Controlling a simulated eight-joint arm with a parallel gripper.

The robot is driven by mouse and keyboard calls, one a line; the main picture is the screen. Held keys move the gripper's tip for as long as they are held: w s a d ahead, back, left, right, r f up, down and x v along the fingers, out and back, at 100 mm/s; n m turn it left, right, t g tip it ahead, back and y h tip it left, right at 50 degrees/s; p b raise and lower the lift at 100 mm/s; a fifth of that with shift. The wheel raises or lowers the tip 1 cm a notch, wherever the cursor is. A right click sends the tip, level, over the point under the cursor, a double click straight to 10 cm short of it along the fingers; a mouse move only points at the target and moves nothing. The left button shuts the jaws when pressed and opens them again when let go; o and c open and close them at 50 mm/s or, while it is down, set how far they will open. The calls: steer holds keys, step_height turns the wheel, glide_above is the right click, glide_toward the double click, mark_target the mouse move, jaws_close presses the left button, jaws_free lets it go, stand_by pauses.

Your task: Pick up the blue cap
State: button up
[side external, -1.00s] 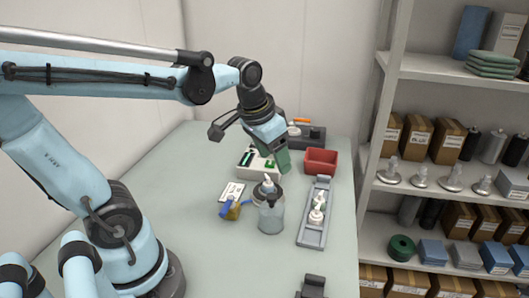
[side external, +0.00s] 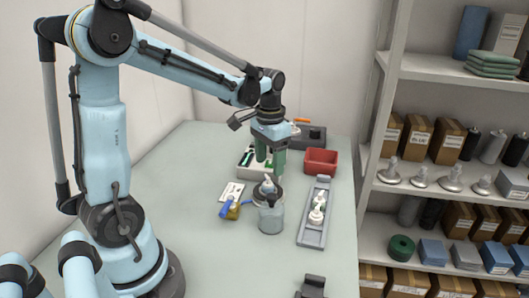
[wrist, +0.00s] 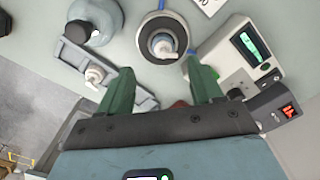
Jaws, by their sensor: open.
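A small pump-style cap (side external: 267,186) with a white top and a pale bluish collar sits upright in a round dark-rimmed holder (wrist: 147,50). The cap also shows in the wrist view (wrist: 163,44); its colour is hard to tell there, and it is the likeliest blue cap. My gripper (side external: 271,161) points down above and just behind the holder, apart from the cap. In the wrist view my gripper (wrist: 160,79) has its two green fingers wide apart with nothing between them. The cap lies beyond the fingertips, roughly centred between them.
A clear bottle with a dark top (side external: 271,219) stands right in front of the holder. A grey tray (side external: 312,236) with white pump pieces lies to the right. A red bin (side external: 321,160), a white device (wrist: 244,66) and an amber bottle (side external: 233,212) are nearby. The table's left side is clear.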

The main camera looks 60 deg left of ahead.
mark_target(267, 178)
steer(key=shift+s+a+f, duration=0.1)
steer(key=shift+a+f, duration=0.05)
steer(key=shift+f, duration=1.5)
steer(key=shift+s+a+f, duration=0.1)
steer(key=shift+f, duration=1.55)
steer(key=c, duration=0.8)
